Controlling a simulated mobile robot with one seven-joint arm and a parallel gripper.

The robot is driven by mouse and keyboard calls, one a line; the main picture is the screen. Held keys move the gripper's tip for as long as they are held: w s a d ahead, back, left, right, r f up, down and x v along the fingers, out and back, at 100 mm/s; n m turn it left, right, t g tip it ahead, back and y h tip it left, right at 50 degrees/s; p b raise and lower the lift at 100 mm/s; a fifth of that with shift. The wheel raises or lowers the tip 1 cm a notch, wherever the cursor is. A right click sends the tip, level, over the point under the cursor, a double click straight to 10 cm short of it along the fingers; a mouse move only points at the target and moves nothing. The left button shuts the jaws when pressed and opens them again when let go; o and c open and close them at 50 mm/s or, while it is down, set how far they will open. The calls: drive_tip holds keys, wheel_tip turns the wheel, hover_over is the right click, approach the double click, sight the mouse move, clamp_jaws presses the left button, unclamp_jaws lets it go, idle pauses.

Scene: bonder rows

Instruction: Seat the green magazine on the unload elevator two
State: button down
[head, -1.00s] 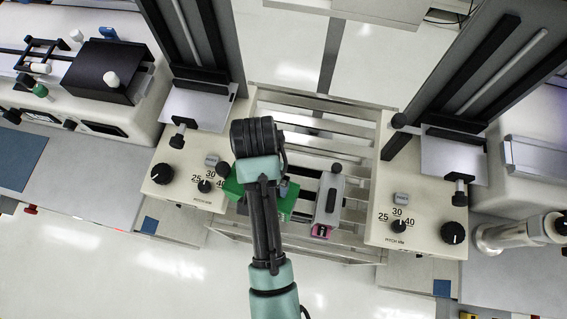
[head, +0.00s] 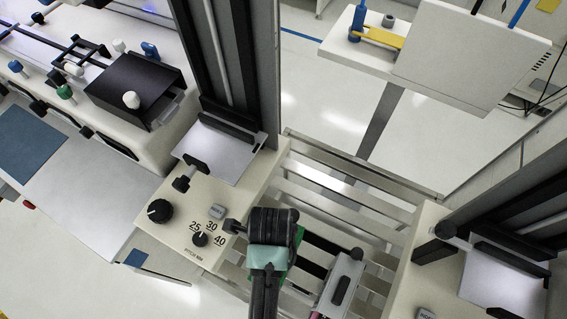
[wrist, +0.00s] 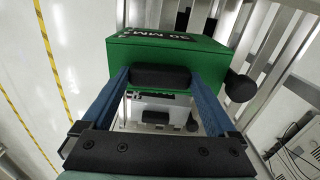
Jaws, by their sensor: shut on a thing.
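The green magazine shows large in the wrist view (wrist: 225,48), a green box with a white-on-black "30 MM" label and a black knob on its right. My gripper (wrist: 163,78) is shut on the magazine's black handle, between two blue fingers. In the head view the magazine (head: 298,240) is mostly hidden under my wrist, above the slatted rack. An elevator with a silver platform (head: 221,148) and a pitch dial (head: 200,239) stands to its left. Another elevator's platform (head: 500,282) is at the right. I cannot read which is unload elevator two.
A grey magazine (head: 342,284) lies on the slatted rack (head: 335,183), just right of my gripper. A machine with a black box (head: 135,85) stands at the left. A white unit (head: 470,50) stands at the back. The left platform looks empty.

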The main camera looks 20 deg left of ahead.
drive_tip(key=shift+f+m, duration=0.2)
drive_tip(key=shift+m, duration=0.1)
drive_tip(key=shift+s+f, duration=0.1)
drive_tip(key=shift+f, duration=4.65)
drive_tip(key=shift+f, duration=0.15)
unclamp_jaws()
drive_tip(key=shift+f, duration=0.1)
drive_tip(key=shift+f, duration=0.15)
drive_tip(key=r, duration=1.3)
drive_tip(key=shift+s+a+r, duration=0.1)
drive_tip(key=shift+a+r, duration=0.05)
drive_tip(key=shift+a, duration=0.05)
